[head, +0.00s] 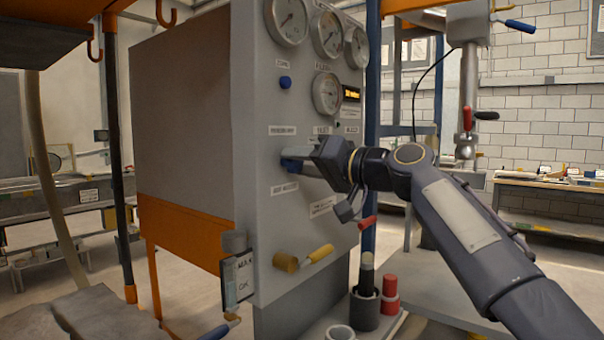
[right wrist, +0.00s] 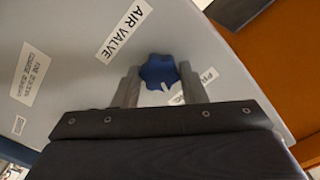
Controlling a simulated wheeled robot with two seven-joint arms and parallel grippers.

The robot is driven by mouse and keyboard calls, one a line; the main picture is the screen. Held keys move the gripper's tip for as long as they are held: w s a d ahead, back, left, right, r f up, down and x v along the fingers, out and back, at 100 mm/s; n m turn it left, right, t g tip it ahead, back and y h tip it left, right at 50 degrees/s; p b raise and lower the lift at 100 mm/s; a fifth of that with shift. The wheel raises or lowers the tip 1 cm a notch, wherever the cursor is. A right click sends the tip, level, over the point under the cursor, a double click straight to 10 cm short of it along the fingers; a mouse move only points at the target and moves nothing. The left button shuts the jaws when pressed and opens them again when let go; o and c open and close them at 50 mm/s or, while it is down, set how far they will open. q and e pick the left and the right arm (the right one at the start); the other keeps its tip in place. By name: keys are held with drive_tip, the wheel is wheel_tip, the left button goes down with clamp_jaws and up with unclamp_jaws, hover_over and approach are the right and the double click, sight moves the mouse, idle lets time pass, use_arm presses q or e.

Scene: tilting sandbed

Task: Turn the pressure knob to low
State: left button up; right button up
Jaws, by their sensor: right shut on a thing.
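The blue lobed knob (head: 290,164) sits on the front face of the grey control cabinet (head: 262,210). It also shows in the right wrist view (right wrist: 158,70), with a pale pointer mark on its lower edge. My right gripper (head: 298,164) reaches in from the right, shut on this knob with one finger on each side. A label reading "PR…" (right wrist: 208,76) is partly hidden by a finger. An "AIR VALVE" label (right wrist: 123,31) is on the other side of the knob. Low and high marks cannot be read. My left gripper is not in view.
A hanging tag (head: 237,277) is at the cabinet's lower edge. Red and dark cylinders (head: 390,293) stand on a low shelf.

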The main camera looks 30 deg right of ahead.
drive_tip(key=n+b, duration=0.1)
drive_tip(key=n, duration=0.3)
drive_tip(key=shift+f+n+b, duration=0.15)
drive_tip(key=shift+n+b, duration=0.15)
drive_tip(key=shift+b, duration=0.1)
idle(0.4)
drive_tip(key=o, duration=1)
drive_tip(key=v, duration=0.7)
drive_tip(key=shift+s+d+b, duration=0.1)
drive_tip(key=shift+s+b, duration=0.25)
drive_tip(key=shift+b, duration=0.05)
